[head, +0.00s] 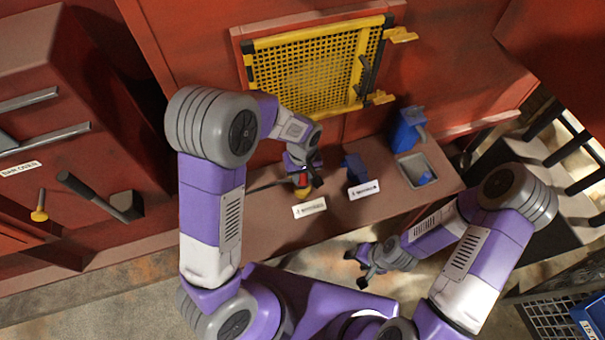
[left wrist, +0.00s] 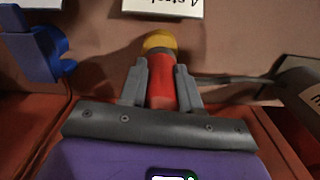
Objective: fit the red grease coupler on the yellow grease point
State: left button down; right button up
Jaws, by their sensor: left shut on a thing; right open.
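My left gripper (head: 302,176) is at the ledge below the yellow mesh guard. It is shut on the red coupler (left wrist: 161,82), whose body sits between both fingers in the left wrist view. A rounded yellow part (left wrist: 158,42) shows at the coupler's far end and also in the head view (head: 303,193). They appear in line and touching, but I cannot tell whether this is the grease point or how far the coupler is seated on it. My right gripper (head: 357,269) is open and empty, low in front of the ledge.
A dark hose (left wrist: 225,79) runs beside the coupler. Blue fittings (head: 354,168) and (head: 405,131), a grey tray (head: 415,169) and white labels (head: 309,207) are on the ledge. The yellow mesh guard (head: 305,75) stands behind.

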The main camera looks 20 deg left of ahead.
pick_arm(q)
jog(key=shift+f+b, duration=0.85)
jog(key=shift+f, duration=0.35)
jog(key=c, duration=0.7)
grip_release()
notch_tip(320, 180, up, 8)
jog(key=shift+f+p, duration=0.2)
jog(key=shift+p, duration=0.6)
